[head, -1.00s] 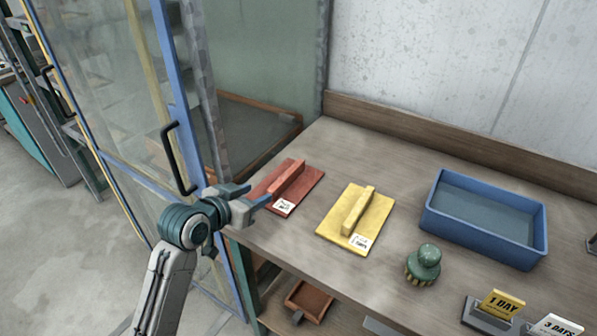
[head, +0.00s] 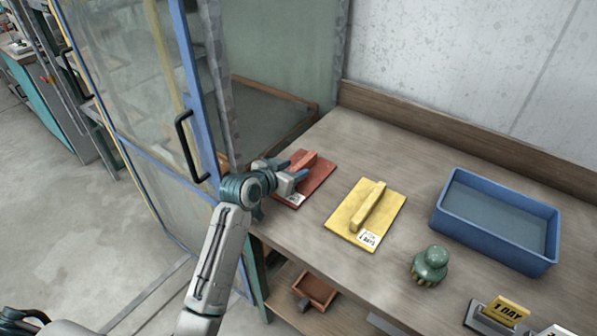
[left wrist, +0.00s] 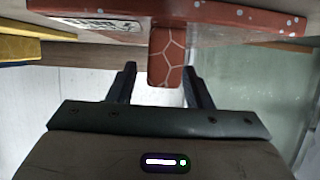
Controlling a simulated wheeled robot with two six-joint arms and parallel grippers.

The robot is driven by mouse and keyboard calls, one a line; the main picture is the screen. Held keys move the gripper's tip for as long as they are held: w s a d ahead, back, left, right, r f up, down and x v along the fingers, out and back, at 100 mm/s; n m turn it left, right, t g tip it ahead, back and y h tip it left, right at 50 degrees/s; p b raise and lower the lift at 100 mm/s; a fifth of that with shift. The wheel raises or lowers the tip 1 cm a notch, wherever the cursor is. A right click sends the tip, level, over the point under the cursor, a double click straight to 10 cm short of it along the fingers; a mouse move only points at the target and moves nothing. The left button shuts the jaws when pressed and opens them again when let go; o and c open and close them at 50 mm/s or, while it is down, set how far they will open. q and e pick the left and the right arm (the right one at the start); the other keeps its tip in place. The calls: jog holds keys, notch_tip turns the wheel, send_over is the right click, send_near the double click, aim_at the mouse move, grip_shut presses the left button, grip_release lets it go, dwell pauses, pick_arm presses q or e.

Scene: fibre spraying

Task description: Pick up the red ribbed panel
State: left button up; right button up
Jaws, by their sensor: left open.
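The red ribbed panel (head: 319,181) lies flat on the wooden bench near its left end, with a raised rib along it and a white label at its near edge. My left gripper (head: 298,166) is open at the panel, with its fingertips by the near end of the rib. In the left wrist view the end of the rib (left wrist: 166,62) shows between the two spread fingers (left wrist: 160,82), with gaps at both sides. The gripper hides part of the panel in the head view. My right gripper is not in view.
A yellow ribbed panel (head: 345,216) lies just right of the red one. A glass door with a black handle (head: 187,146) stands left of my arm.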

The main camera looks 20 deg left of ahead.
pick_arm(q)
jog(key=shift+w+d+f, duration=0.1)
jog(key=shift+w+f, duration=0.15)
jog(key=shift+w, duration=0.1)
grip_shut()
jog(key=shift+r, duration=0.2)
